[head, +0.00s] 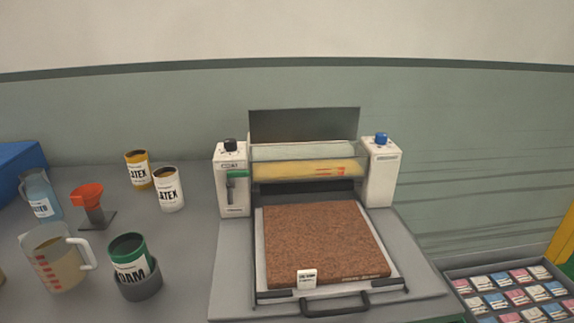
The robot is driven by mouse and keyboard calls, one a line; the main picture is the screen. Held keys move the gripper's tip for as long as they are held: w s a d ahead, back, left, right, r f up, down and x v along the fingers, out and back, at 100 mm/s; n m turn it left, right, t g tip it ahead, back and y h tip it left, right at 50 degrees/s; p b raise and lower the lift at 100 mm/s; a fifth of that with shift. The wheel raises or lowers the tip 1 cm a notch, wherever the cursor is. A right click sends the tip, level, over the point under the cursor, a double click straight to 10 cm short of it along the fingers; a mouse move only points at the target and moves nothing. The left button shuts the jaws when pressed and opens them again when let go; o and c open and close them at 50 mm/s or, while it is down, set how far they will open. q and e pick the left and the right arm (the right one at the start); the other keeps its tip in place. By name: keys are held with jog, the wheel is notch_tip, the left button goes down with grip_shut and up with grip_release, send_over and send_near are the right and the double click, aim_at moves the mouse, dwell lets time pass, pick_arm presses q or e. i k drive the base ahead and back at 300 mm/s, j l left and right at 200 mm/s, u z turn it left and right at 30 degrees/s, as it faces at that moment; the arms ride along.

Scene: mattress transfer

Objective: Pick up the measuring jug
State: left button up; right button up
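The measuring jug (58,260) stands upright on the grey table at the lower left in the head view. It is a clear jug with red measuring marks, a white handle on its right side and a beige content. Neither of my grippers shows in the head view, and nothing is seen holding the jug.
Close right of the jug is a green "OAM" can (128,252) in a grey holder. A roller machine (380,178) with a brown slab (322,243) stands right.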

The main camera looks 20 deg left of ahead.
aim_at(51, 249)
jog(key=u, duration=2.2)
jog(key=i+j+z, duration=0.2)
jog(key=j, duration=0.2)
jog(key=j+z, duration=0.2)
jog(key=j, duration=0.25)
jog(key=i+j+z, duration=0.2)
jog(key=j, duration=0.3)
jog(key=k+l, duration=0.05)
